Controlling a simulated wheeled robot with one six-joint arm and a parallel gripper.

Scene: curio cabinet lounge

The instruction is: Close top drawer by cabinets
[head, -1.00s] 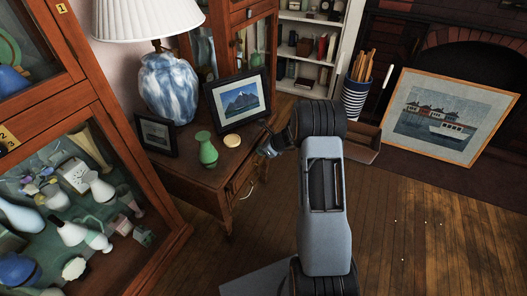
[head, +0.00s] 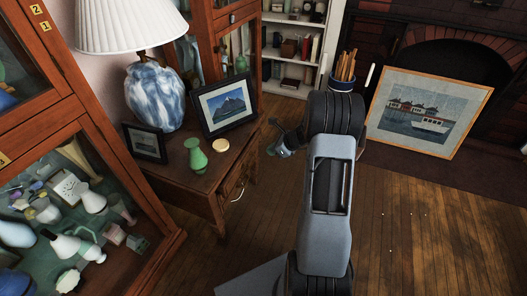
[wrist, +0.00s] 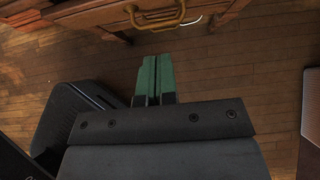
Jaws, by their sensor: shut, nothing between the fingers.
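The small wooden table (head: 201,184) stands between the cabinets, with a drawer front (head: 232,182) and brass handle (head: 236,191) on its right side. My gripper (head: 272,138) is in front of that side, apart from the table in the head view. In the wrist view its green fingers (wrist: 154,75) are shut and empty, pointing toward a wooden drawer front (wrist: 100,14). The brass handle (wrist: 156,22) there lies just beyond the fingertips. How far the drawer stands out from the table is not clear.
A lamp (head: 155,92), a framed mountain picture (head: 226,104), a green vase (head: 196,157) and a small frame (head: 146,142) stand on the table. A glass cabinet (head: 150,255) is at left. A boat picture (head: 428,112) leans at right. The wood floor (head: 400,220) is mostly clear.

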